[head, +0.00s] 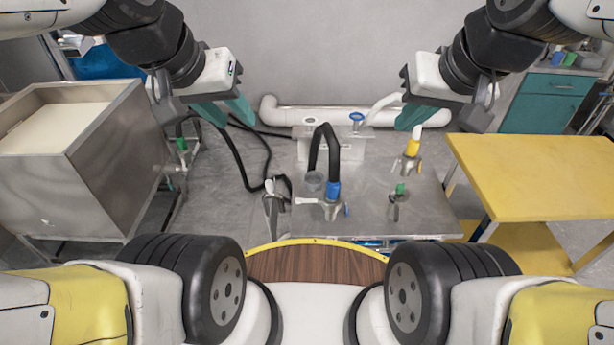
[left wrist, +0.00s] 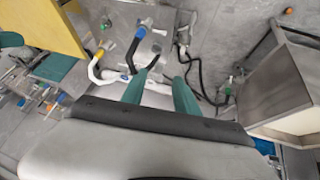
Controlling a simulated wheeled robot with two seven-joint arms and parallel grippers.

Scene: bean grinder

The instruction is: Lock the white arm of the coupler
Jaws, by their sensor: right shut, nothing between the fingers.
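On the metal table (head: 370,180) stands a coupler with a blue collar (head: 333,190), joined to a black hose (head: 326,140). A small white arm (head: 308,201) sticks out from its left side; whether it is locked I cannot tell. To its left is a metal coupler (head: 272,207) with a white tip. A yellow-collared coupler (head: 411,150) and a green-topped one (head: 398,195) stand to the right. My left gripper (head: 226,112) is open and empty, above and left of the table; its separated green fingers show in the left wrist view (left wrist: 160,92). My right gripper (head: 411,116) is shut and empty, above the table's right side.
A large metal bin (head: 105,165) stands at the left, with a green-handled valve (head: 182,146) beside it. A yellow table (head: 535,180) stands at the right. White pipes (head: 290,112) run along the back wall. Black hose (head: 240,160) lies across the floor left of the metal table.

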